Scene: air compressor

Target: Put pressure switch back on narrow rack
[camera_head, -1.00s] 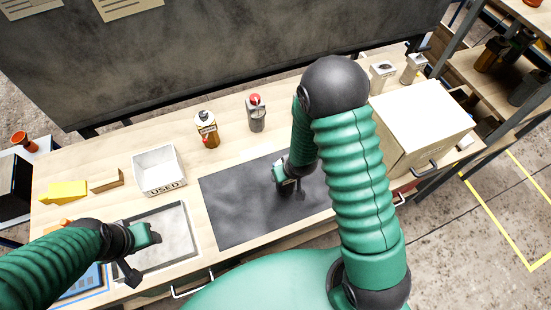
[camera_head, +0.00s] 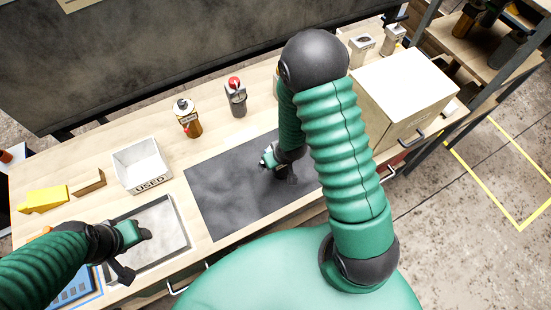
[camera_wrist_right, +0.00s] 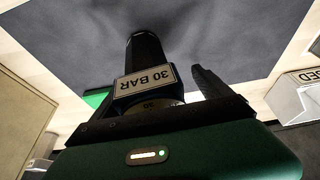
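My right gripper (camera_head: 268,160) is low over the dark mat, at the end of the green arm that crosses the middle of the head view. I cannot tell which rack is the narrow one.
The workbench holds a dark mat (camera_head: 220,200), a white "USED" bin (camera_head: 142,165), an orange-brown bottle (camera_head: 187,120), a red-topped part (camera_head: 236,98) and a beige cabinet (camera_head: 405,90). A shelf rack (camera_head: 500,48) stands at the far right. Open floor with yellow lines lies right of the bench.

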